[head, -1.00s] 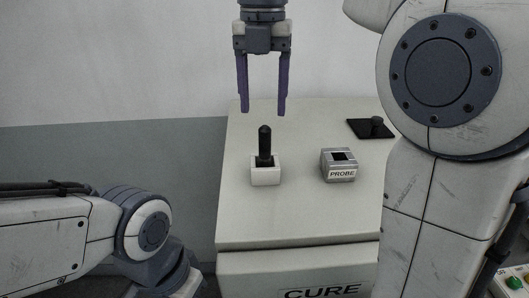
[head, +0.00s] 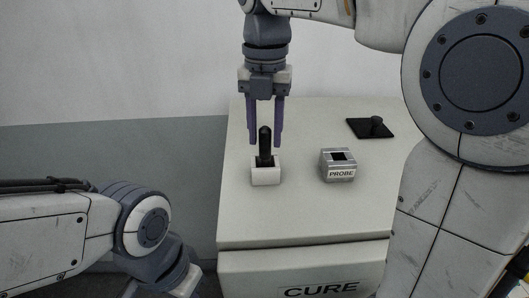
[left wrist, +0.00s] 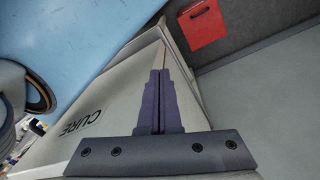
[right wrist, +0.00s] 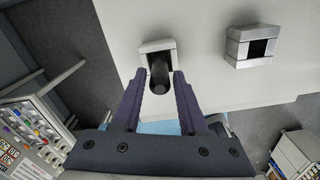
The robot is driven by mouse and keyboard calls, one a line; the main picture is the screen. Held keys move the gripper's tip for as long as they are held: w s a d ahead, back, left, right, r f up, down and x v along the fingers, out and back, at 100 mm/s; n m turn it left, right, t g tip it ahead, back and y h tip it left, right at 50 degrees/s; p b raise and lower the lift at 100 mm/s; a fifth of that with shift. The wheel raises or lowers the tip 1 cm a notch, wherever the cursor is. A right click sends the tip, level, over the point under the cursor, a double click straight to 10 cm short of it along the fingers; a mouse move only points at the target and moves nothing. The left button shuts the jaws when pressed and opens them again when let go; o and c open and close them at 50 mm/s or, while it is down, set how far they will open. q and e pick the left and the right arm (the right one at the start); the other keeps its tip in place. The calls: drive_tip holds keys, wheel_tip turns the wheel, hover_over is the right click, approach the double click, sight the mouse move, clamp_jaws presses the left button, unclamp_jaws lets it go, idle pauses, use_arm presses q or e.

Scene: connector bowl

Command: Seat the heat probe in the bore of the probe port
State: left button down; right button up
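The heat probe (head: 265,143) is a black rod standing upright in a white holder (head: 265,174) on the cabinet top. The probe port (head: 338,166) is a grey metal block labelled PROBE with a dark square opening, to the right of the holder. My right gripper (head: 265,143) is open, pointing down, with its purple fingers on either side of the probe's upper part. In the right wrist view the probe (right wrist: 159,75) lies between the spread fingertips, and the port (right wrist: 253,46) is at upper right. My left gripper (left wrist: 160,85) looks shut and empty, with its fingers together.
The pale cabinet top (head: 300,220) is mostly clear, with its front edge above the CURE label. A black plate with a knob (head: 371,128) lies behind and right of the port.

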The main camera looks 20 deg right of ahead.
clamp_jaws()
idle(1.2)
